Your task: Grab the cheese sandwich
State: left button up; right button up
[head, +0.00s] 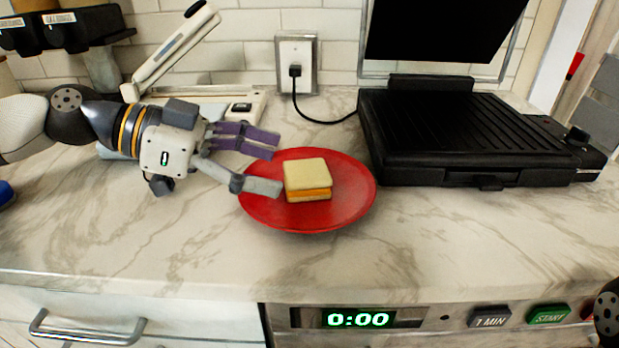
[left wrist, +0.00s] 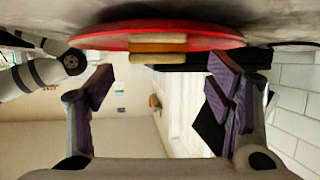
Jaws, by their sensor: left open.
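The cheese sandwich (head: 308,180), pale bread with an orange layer between the slices, lies on a red plate (head: 345,205) on the counter. My left gripper (head: 278,165) comes in from the left, low over the plate's left side. Its purple-padded fingers are open and empty, with the tips just left of the sandwich. In the left wrist view, the sandwich (left wrist: 158,47) and the plate (left wrist: 105,40) appear at the top, beyond and between the spread fingers (left wrist: 164,75). I cannot tell whether a fingertip touches the plate or sandwich. My right gripper is not in view.
A black grill (head: 450,135) with its lid raised stands right of the plate. Its cord runs to a wall outlet (head: 296,62). A white appliance with a raised arm (head: 172,50) stands behind my left arm. The marble counter in front of the plate (head: 200,240) is clear.

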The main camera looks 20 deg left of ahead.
aim_at(299, 170)
pick_arm(q)
jog(key=x, duration=0.5)
jog(key=shift+d+r, duration=0.1)
jog(key=shift+d, duration=0.05)
jog(key=c, duration=1.3)
